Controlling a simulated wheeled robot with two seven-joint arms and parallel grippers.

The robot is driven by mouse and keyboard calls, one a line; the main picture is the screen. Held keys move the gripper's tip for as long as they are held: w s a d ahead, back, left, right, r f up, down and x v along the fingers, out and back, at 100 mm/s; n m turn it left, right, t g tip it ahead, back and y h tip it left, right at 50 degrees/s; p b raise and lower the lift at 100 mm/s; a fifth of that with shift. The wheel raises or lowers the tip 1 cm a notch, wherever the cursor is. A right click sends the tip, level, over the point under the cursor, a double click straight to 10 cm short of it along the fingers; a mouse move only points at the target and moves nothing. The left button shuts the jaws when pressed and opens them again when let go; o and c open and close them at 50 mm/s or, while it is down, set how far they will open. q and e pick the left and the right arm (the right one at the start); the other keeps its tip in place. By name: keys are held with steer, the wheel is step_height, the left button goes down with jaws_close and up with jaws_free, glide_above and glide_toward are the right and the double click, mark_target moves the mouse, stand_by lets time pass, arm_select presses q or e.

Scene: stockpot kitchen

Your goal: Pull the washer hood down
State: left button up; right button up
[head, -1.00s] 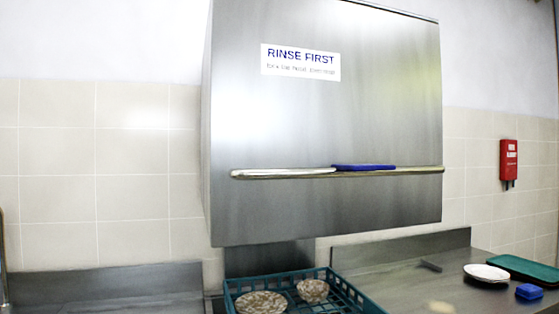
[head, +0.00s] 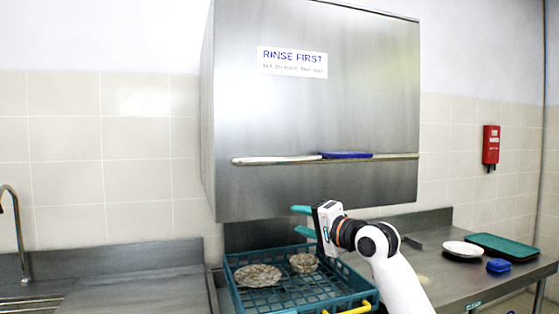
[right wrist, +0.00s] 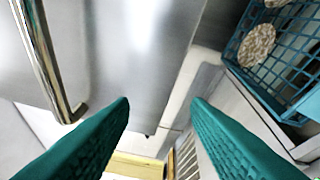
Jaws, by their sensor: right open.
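The washer hood (head: 310,110) is a large steel box, raised above the dish rack, with a gap under its lower edge. A horizontal bar handle (head: 275,161) with a blue grip section (head: 346,155) crosses its front. My right gripper (head: 303,221) is open and empty, with teal fingers, just below the hood's lower edge and under the bar. In the right wrist view the open fingers (right wrist: 160,101) have nothing between them. The hood (right wrist: 135,45) and the bar handle (right wrist: 45,55) lie to their upper left, apart from them. My left gripper is not in view.
A teal rack (head: 238,287) with patterned dishes (head: 257,275) stands under the hood. A faucet (head: 17,220) stands at left; the left counter (head: 130,285) is clear.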

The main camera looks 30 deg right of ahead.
steer(key=m+t+y, duration=0.1)
steer(key=m+t, duration=0.1)
glide_toward(290, 162)
steer(key=p+x, duration=0.5)
steer(key=x, duration=0.6)
steer(key=shift+w, duration=0.15)
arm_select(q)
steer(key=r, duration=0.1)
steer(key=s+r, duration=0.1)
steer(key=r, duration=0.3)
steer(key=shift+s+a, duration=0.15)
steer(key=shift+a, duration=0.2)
arm_select(e)
steer(key=shift+a, duration=0.1)
steer(key=shift+c, duration=0.5)
jaws_close()
